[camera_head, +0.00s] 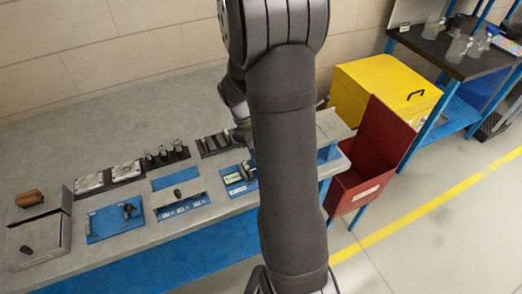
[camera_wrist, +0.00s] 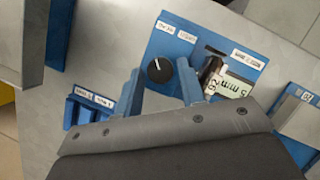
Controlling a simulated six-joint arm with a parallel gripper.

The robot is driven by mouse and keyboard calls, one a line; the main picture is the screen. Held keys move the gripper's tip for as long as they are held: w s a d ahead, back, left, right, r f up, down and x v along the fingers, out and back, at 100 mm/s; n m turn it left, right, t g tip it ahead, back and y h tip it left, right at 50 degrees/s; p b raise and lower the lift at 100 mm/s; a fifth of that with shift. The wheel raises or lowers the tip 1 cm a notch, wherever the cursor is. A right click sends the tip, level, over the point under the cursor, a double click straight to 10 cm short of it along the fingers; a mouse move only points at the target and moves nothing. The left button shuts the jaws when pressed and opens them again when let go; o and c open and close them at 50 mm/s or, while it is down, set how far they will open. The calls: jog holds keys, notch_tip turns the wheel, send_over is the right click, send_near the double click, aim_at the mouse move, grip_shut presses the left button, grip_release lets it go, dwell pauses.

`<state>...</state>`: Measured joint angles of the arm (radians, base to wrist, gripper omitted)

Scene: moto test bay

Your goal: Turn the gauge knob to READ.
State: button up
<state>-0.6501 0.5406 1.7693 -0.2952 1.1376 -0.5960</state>
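The gauge knob (camera_wrist: 160,70) is a round black dial with a white pointer line, on a blue panel (camera_wrist: 213,35) in the wrist view. Small white labels beside it appear turned over and are hard to read. A pale display (camera_wrist: 232,88) and a dark slot sit to its right. My gripper (camera_wrist: 159,75) is open, its two blue-grey fingers apart on either side of the knob; I cannot tell whether they touch it. In the head view the blue gauge panel (camera_head: 234,183) is partly hidden behind my arm, and the fingertips and knob are not clear.
Other blue fixtures (camera_head: 114,221) and dark trays of parts stand along the grey bench (camera_head: 150,130) to the left. A red open bin (camera_head: 375,150) and yellow case (camera_head: 380,85) are at the right. In the wrist view, another blue fixture (camera_wrist: 85,108) sits lower left.

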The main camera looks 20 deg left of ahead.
jog(key=shift+o, duration=0.9)
jog(key=v, duration=1.7)
jog(key=shift+r, duration=0.25)
jog(key=x, duration=1.7)
jog(key=shift+f, duration=0.25)
